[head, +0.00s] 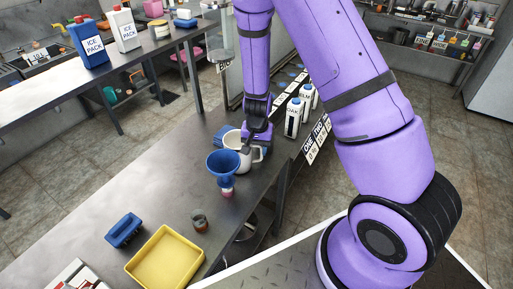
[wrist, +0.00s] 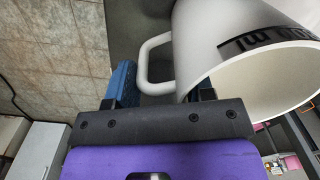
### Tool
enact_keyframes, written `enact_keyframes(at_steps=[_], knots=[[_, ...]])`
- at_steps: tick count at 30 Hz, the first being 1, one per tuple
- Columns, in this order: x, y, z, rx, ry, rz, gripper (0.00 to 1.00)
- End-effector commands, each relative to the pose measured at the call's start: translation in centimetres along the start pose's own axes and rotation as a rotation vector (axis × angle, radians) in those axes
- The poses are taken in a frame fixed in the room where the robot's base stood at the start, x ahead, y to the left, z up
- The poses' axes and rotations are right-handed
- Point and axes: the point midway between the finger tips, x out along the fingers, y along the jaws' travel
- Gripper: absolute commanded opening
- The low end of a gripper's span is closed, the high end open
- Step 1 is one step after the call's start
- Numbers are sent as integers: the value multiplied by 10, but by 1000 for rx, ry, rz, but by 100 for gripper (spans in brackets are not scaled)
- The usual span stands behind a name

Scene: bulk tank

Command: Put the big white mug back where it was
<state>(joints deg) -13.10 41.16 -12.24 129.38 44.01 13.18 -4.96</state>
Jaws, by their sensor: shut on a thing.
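The big white mug (head: 236,140) is at the far part of the metal table, partly hidden behind a blue funnel (head: 223,164). My gripper (head: 255,147) is at the mug's right side, where the handle is. In the wrist view, the mug (wrist: 225,40) fills the upper right, with dark lettering on its side and its open rim toward the right. Its handle (wrist: 146,65) reaches in between the fingers of my gripper (wrist: 162,95), which is shut on the mug. I cannot tell whether the mug touches the table.
A yellow tray (head: 143,269), a blue block-like item (head: 124,230) and a small dark jar (head: 200,220) stand on the near table. White bottles (head: 293,117) stand right of the mug. Ice packs (head: 88,44) stand on the back table. The table's middle left is clear.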

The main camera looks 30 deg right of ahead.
Motion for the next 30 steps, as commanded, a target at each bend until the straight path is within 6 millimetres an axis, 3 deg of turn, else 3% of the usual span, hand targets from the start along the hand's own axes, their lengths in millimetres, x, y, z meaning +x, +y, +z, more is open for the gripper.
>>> enact_keyframes(at_steps=[4, 5, 8, 20, 30], knots=[[2, 0, 0, 0, 0, 0, 5], [3, 0, 0, 0, 0, 0, 51], [2, 0, 0, 0, 0, 0, 74], [-4, -1, 0, -3, 2, -1, 74], [-62, -1, 0, -4, 4, -3, 74]])
